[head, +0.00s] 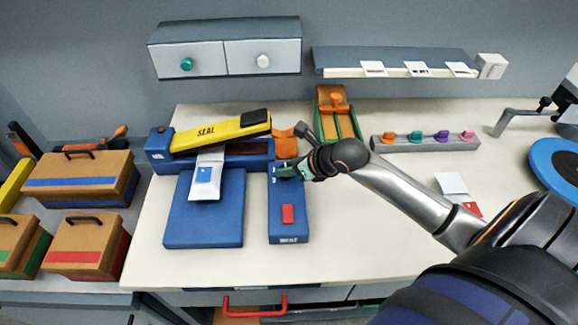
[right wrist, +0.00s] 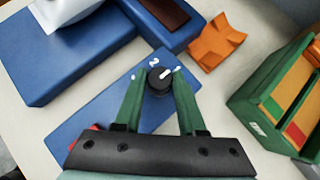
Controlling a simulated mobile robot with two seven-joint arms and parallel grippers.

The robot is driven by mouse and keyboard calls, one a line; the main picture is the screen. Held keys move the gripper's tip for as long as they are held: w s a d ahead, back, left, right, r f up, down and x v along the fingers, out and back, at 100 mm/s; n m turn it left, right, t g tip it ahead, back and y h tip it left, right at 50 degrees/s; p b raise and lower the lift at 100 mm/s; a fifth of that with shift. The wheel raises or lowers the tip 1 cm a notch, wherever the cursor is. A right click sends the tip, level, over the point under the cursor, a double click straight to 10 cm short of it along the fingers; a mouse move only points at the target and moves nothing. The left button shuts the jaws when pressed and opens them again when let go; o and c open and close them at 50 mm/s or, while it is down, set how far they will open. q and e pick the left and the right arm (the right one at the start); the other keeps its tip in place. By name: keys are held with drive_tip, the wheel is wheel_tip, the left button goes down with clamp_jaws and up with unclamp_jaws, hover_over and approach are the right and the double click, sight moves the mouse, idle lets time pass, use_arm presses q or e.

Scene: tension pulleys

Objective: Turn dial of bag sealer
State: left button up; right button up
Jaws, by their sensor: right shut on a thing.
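The bag sealer has a yellow lever arm (head: 222,130) marked SEAL over a blue base, with a white bag (head: 206,176) lying at its front. Its blue control box (head: 289,225) has a red button (head: 287,214) and the label HEAT. A black dial (right wrist: 159,81) with a white pointer line sits on this box among white number marks. My right gripper (right wrist: 158,84) is shut on the dial, one green finger on each side. In the head view the right gripper (head: 287,170) covers the dial. My left gripper is not in view.
An orange piece (head: 284,133) lies behind the control box. A green tray (head: 338,120) stands behind my right arm. A grey rack (head: 425,142) with coloured knobs is to the right. Boxes (head: 78,178) stand at the left. A white and red card (head: 452,184) lies right of my arm.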

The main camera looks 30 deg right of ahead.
clamp_jaws()
